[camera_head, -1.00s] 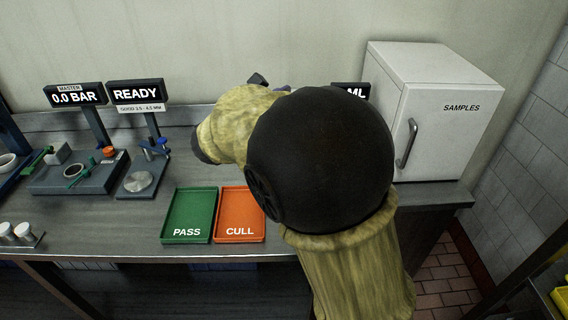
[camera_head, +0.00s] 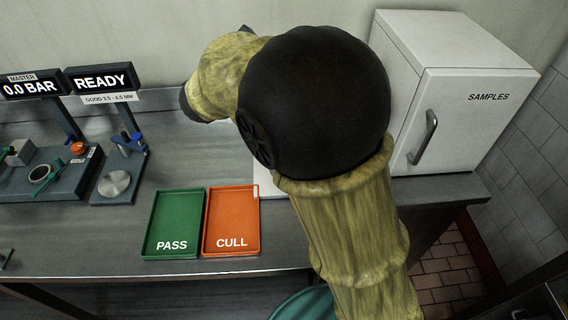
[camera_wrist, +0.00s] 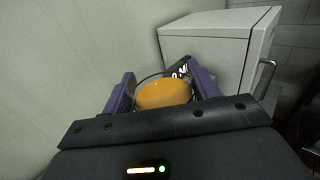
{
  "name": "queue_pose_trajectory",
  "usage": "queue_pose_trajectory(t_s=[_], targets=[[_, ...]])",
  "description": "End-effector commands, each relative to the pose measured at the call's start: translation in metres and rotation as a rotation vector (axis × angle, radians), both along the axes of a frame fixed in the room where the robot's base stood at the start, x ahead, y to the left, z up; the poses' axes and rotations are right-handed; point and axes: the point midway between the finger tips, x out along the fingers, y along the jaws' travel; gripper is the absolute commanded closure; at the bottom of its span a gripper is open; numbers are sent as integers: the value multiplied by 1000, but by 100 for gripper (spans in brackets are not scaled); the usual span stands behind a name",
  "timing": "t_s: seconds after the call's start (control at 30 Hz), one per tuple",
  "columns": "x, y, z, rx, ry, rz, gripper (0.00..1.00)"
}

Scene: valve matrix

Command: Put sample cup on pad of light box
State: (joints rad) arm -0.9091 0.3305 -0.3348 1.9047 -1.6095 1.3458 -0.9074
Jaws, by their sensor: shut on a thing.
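In the wrist view, my gripper (camera_wrist: 163,82) is shut, its two purple fingers on either side of a round orange-topped thing, which I take to be the sample cup (camera_wrist: 163,94). The cup is held up in front of the wall, and a dark display with white digits shows just behind it. In the head view, my arm hides the gripper and the cup. A white flat edge (camera_head: 266,181) shows beside my arm, right of the orange tray. It may be part of the light box, but its pad cannot be made out.
A white SAMPLES fridge (camera_head: 462,118) stands on the right and also shows in the wrist view (camera_wrist: 210,48). A green PASS tray (camera_head: 176,220) and orange CULL tray (camera_head: 232,218) lie on the grey counter. A gauge stand (camera_head: 118,180) under a READY sign (camera_head: 101,79) is at left.

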Motion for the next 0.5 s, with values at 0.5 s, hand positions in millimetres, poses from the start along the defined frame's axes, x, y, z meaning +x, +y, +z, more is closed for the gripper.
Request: queue_pose_trajectory(t_s=[0.5], targets=[[0,1,-44,-6,5,1,69]])
